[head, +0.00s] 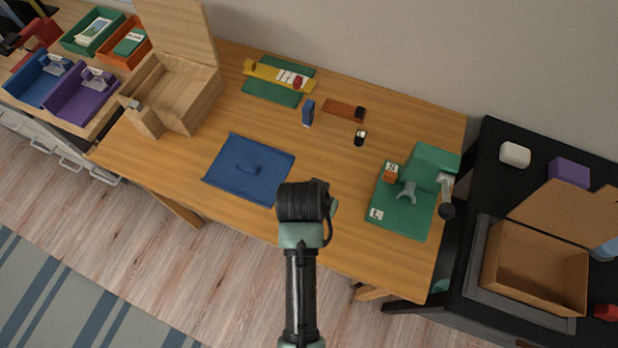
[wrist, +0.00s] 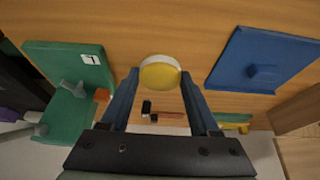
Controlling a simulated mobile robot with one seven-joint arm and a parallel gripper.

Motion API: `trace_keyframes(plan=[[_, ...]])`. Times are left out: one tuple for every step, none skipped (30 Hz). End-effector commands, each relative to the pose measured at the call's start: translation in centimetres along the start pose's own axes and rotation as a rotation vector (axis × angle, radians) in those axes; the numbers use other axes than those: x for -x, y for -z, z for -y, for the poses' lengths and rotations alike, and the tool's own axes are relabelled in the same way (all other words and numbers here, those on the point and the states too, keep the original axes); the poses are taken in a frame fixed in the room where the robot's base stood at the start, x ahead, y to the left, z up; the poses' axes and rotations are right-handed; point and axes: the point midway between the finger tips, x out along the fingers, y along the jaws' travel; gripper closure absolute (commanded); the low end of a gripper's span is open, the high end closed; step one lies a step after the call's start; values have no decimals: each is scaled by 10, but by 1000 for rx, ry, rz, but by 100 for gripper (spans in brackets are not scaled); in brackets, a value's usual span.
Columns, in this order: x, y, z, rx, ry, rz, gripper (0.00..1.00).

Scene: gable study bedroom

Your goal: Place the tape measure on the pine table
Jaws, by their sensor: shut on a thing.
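A round yellow tape measure with a pale rim (wrist: 160,73) sits between the two fingertips of my gripper (wrist: 160,78) in the wrist view. My gripper is shut on it. In the head view my gripper (head: 304,200) is over the front part of the pine table (head: 330,165), between the blue mat and the green mat, and it hides the tape measure. The table's bare wood also shows behind the tape measure in the wrist view (wrist: 120,22). I cannot tell how high above the wood the tape measure is.
A blue tray-like mat (head: 225,180) lies left of my gripper, a green board with tools (head: 405,222) right. A wooden box (head: 185,95), a yellow item on green (head: 275,92) and small items (head: 361,138) stand further back. Bare wood lies between. A black table (head: 480,190) adjoins.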

Motion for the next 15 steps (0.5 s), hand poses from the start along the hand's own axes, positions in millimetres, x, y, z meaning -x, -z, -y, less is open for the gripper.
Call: trace_keyframes(plan=[[-10,-5,0,1,-1,3,93],[-14,-6,0,1,-1,2,93],[-20,-9,0,0,-1,2,93],[-23,-10,0,0,-1,1,93],[-25,-11,0,0,-1,1,93],[-28,-12,0,-1,-1,0,93],[-30,-12,0,-1,-1,0,93],[-33,-14,0,0,-1,0,93],[-38,-16,0,0,-1,2,93],[-42,-18,0,0,-1,2,93],[-47,-20,0,0,-1,2,93],[-52,-22,0,0,-1,2,93],[-56,-23,0,1,-1,1,93],[-59,-25,0,0,-1,1,93],[-62,-26,0,0,0,0,93]])
